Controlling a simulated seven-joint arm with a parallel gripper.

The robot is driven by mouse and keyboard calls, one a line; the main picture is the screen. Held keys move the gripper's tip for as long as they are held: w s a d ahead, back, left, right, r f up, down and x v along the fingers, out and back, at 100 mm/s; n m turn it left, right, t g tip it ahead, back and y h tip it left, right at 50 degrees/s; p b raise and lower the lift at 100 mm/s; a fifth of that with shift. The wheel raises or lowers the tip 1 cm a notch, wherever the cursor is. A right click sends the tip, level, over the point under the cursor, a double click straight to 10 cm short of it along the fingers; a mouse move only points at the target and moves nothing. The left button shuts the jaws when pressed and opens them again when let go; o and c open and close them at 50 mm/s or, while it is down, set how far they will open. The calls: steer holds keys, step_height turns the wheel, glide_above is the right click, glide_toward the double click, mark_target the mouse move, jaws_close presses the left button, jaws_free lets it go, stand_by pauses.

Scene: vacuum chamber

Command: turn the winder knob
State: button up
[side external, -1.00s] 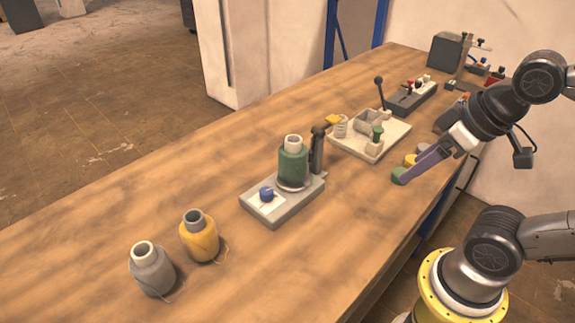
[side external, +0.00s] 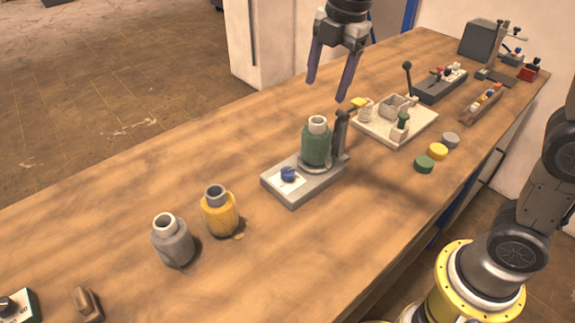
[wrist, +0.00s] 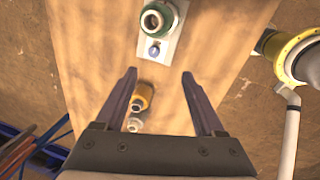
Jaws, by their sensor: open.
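The winder has a pale grey base (side external: 318,187) with a green spool (side external: 317,146) upright on it and a dark post (side external: 341,133) behind. Its blue knob (side external: 288,174) sits on a white patch at the base's near left end. In the wrist view the blue knob (wrist: 154,52) lies beyond the fingertips, below the green spool (wrist: 152,20). My gripper (side external: 327,91) is high above the table, fingers pointing down, open and empty. It is apart from the winder. In the wrist view my gripper (wrist: 160,73) shows its two fingers spread wide.
A yellow spool (side external: 220,212) and a grey spool (side external: 172,241) stand left of the winder. A cream tray (side external: 405,128) with small parts is behind it at right. Green, yellow (side external: 438,151) and grey discs lie near the right edge. Bare wood surrounds the winder.

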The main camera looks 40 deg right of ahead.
steer(key=w+a+f+n+g, duration=0.1)
steer(key=w+a+f, duration=0.2)
steer(key=w+f, duration=0.1)
steer(key=g, duration=0.1)
glide_above(288, 171)
step_height(288, 171, down, 5)
step_height(288, 171, down, 13)
steer(key=shift+f, duration=0.2)
jaws_close()
